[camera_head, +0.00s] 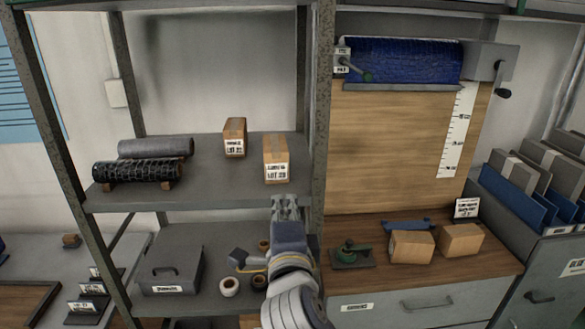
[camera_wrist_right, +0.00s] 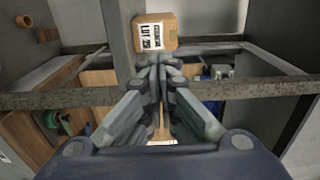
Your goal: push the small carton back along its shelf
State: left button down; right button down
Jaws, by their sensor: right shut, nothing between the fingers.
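A small brown carton (camera_head: 276,160) with a white lot label stands upright near the front edge of the upper shelf (camera_head: 205,195), by the right post. My right gripper (camera_head: 285,200) is shut and empty, in front of the shelf edge and below the carton in the head view. In the right wrist view its fingers (camera_wrist_right: 160,66) meet near the carton; I cannot tell whether they touch it. My left gripper is not in view.
A second carton (camera_head: 235,137) stands farther back to the left on the same shelf. Rolls (camera_head: 137,170) lie at its left end. A steel post (camera_head: 321,110) rises close right of my gripper. The shelf behind the front carton looks clear.

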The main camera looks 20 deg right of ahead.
aim_at(281, 166)
jog(key=p+x, duration=0.3)
jog(key=x, duration=0.9)
jog(key=shift+w+d+p, duration=0.2)
jog(key=shift+w+p, duration=0.05)
jog(key=shift+p, duration=0.15)
jog(key=shift+w+d+f, duration=0.1)
jog(key=shift+w+d, duration=0.05)
jog(key=shift+w, duration=0.5)
